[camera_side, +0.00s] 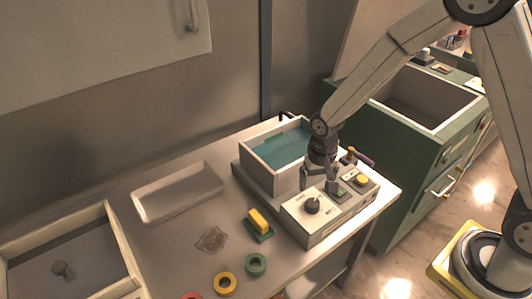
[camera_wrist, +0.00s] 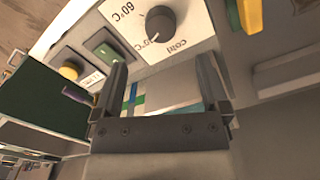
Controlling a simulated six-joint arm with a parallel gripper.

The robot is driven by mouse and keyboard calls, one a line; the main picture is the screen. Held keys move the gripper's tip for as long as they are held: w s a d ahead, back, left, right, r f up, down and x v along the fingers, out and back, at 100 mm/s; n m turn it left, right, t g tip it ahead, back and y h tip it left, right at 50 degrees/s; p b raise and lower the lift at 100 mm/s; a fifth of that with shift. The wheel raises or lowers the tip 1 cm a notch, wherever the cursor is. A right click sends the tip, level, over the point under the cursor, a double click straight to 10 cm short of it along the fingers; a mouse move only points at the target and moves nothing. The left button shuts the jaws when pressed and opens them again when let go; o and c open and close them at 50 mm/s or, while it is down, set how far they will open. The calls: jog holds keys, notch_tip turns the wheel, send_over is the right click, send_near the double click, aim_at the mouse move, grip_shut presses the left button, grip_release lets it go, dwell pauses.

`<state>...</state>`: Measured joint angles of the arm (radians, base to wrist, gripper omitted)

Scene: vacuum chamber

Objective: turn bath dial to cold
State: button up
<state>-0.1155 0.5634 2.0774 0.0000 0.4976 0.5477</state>
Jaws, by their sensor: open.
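The water bath (camera_side: 248,166) is an open box with teal liquid, standing behind its control panel (camera_side: 300,228). The dark round bath dial (camera_side: 313,205) sits on the panel's white plate. In the wrist view the dial (camera_wrist: 160,22) is near the top, between the printed words "60°C" and "cold", which read upside down; its exact setting is hard to tell. My gripper (camera_side: 320,187) is open and empty above the panel, just behind the dial and apart from it. Its two fingers (camera_wrist: 162,72) show below the dial in the wrist view.
A yellow button (camera_side: 362,180) and a green switch (camera_side: 341,192) lie right of the dial. A yellow block on a green base (camera_side: 259,224), tape rings (camera_side: 256,265) and a shallow tray (camera_side: 178,192) are left. A green cabinet (camera_side: 390,150) with an open top stands right.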

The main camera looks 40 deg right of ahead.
aim_at(313, 203)
jog(key=shift+f, duration=0.2)
jog(key=shift+f, duration=3.75)
jog(key=c, duration=1.3)
